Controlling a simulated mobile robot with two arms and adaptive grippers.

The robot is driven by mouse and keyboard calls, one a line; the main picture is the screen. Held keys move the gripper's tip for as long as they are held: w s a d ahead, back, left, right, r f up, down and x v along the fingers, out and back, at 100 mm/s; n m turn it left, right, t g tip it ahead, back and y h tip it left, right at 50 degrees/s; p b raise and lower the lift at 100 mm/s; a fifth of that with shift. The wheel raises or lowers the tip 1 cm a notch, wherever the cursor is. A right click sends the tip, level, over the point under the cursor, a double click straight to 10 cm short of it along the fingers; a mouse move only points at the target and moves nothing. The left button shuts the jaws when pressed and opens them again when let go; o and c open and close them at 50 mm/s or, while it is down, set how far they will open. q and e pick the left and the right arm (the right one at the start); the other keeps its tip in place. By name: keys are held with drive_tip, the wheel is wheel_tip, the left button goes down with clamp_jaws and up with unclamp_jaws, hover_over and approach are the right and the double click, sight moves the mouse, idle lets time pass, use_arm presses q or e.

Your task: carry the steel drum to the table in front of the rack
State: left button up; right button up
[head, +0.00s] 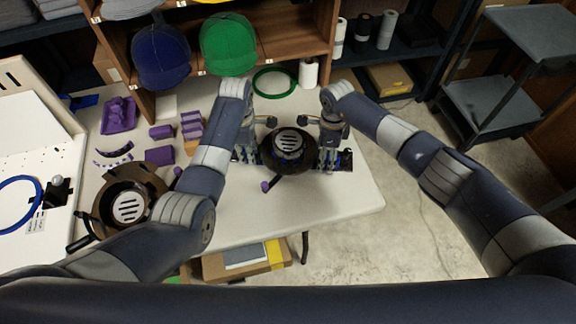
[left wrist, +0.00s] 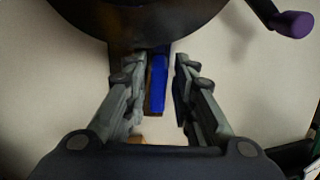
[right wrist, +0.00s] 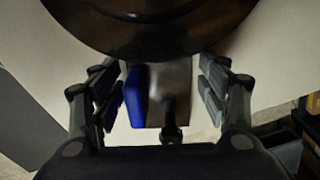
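A dark round drum (head: 266,150) with a light slotted cap on top is at the white table, between my two grippers; I cannot tell whether it rests on the tabletop. A purple-tipped crank sticks out toward the front left. My left gripper (head: 246,156) is at its left side. In the left wrist view its fingers (left wrist: 158,90) stand apart around a blue-and-brown tab (left wrist: 157,85) below the dark rim. My right gripper (head: 328,155) is at its right side. In the right wrist view its fingers (right wrist: 162,90) stand apart around a metal tab (right wrist: 176,90) with a blue piece (right wrist: 135,95).
The white table (head: 345,200) has clear room at front right. A similar dark round device (head: 100,205) and purple parts (head: 118,115) lie left. A wooden shelf with blue (head: 161,57) and green (head: 229,44) caps stands behind. A grey cart (head: 500,105) stands right, beyond open floor.

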use_arm(q)
drive_tip(key=shift+r, duration=0.15)
use_arm(e)
drive_tip(key=shift+s+r, duration=0.1)
drive_tip(key=shift+r, duration=0.05)
use_arm(q)
drive_tip(key=shift+r, duration=0.1)
wheel_tip(320, 180, up, 12)
use_arm(e)
wheel_tip(320, 180, up, 12)
idle(0.7)
use_arm(q)
drive_tip(key=shift+f, duration=0.2)
